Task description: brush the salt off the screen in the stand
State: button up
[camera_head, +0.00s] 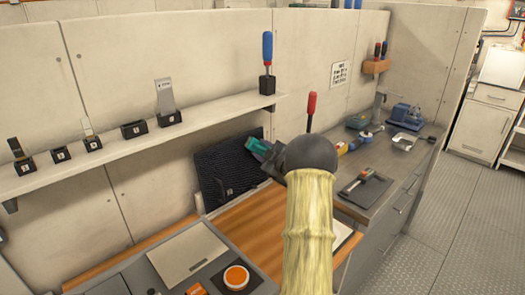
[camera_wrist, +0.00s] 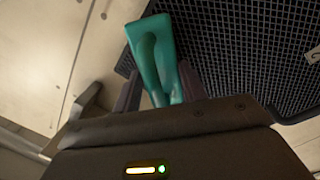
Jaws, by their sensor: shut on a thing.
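The screen (camera_head: 228,165) is a dark mesh panel leaning against the wall at the back of the worktop. It fills the upper right of the wrist view (camera_wrist: 235,45). My gripper (camera_head: 262,149) is shut on a teal brush (camera_wrist: 150,45), gripped between the two fingers. In the head view the brush (camera_head: 256,145) is in front of the screen's right side. Its bristles cannot be made out, and whether it touches the mesh cannot be told.
A shelf (camera_head: 145,141) above holds small black holders, a scraper (camera_head: 165,97) and a blue-handled tool (camera_head: 267,55). A wooden board (camera_head: 255,222) lies before the screen. The grey counter (camera_head: 400,160) at right carries tools.

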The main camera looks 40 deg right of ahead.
aim_at(266, 146)
jog(key=shift+w+d+p, duration=0.15)
jog(key=shift+d+p, duration=0.05)
jog(key=shift+d, duration=0.6)
jog(key=shift+w+d+p, duration=0.1)
jog(key=shift+d+p, duration=0.05)
jog(key=shift+d, duration=0.65)
jog(key=shift+s, duration=0.15)
jog(key=shift+s+d+r+b, duration=0.15)
jog(key=shift+s, duration=0.8)
jog(key=shift+s+d+r+b, duration=0.1)
jog(key=shift+s+b, duration=0.05)
jog(key=shift+s, duration=0.8)
jog(key=shift+s+d+r+b, duration=0.15)
jog(key=shift+s, duration=0.8)
jog(key=shift+s+d+r+b, duration=0.1)
jog(key=shift+s+b, duration=0.1)
jog(key=shift+s, duration=0.55)
jog(key=shift+s+d+r+b, duration=0.1)
jog(key=shift+s+b, duration=0.05)
jog(key=shift+s, duration=0.6)
jog(key=shift+w, duration=0.1)
